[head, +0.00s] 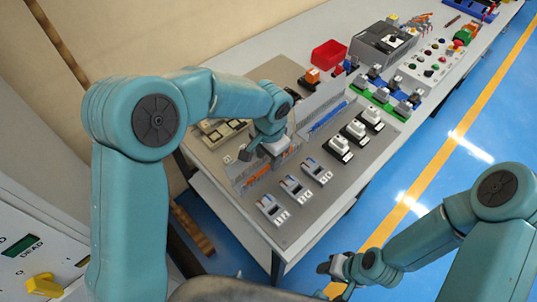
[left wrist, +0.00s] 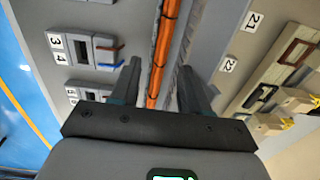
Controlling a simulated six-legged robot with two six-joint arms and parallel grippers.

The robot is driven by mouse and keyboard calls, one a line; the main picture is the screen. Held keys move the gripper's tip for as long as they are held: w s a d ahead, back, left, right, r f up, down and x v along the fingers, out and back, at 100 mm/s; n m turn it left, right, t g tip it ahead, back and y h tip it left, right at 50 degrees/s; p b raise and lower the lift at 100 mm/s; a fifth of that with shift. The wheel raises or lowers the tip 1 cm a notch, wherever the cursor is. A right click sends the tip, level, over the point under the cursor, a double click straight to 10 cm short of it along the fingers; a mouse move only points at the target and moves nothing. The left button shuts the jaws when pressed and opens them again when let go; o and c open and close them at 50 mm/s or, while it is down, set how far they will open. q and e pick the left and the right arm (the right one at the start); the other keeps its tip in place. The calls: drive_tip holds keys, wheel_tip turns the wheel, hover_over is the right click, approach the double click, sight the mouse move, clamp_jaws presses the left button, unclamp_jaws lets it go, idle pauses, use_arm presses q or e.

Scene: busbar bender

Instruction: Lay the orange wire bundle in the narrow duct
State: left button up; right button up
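The orange wire bundle (left wrist: 162,50), tied with dark bands, runs lengthwise between the grey walls of the narrow duct (left wrist: 183,52) in the left wrist view. In the head view the bundle (head: 257,175) shows as an orange strip along the duct, partly hidden by my left gripper. I cannot tell whether it sits fully down. My left gripper (left wrist: 160,88) is over the duct, with its fingers apart on either side of the bundle; it also shows in the head view (head: 270,150). My right gripper (head: 338,277) is low, off the table's front side; its fingers are unclear.
Grey breakers (head: 273,209) and white-topped black switches (head: 354,131) stand on the panel in front of the ducts. A blue wire bundle (head: 328,115) lies farther along. A red bin (head: 328,55) and a grey machine (head: 383,46) stand behind. Blue floor lies in front.

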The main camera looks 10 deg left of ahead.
use_arm(q)
drive_tip(key=shift+w, duration=0.1)
idle(0.3)
drive_tip(key=shift+r, duration=0.25)
wheel_tip(320, 180, up, 16)
drive_tip(key=shift+s+d, duration=0.2)
drive_tip(key=shift+f, duration=0.15)
idle(0.4)
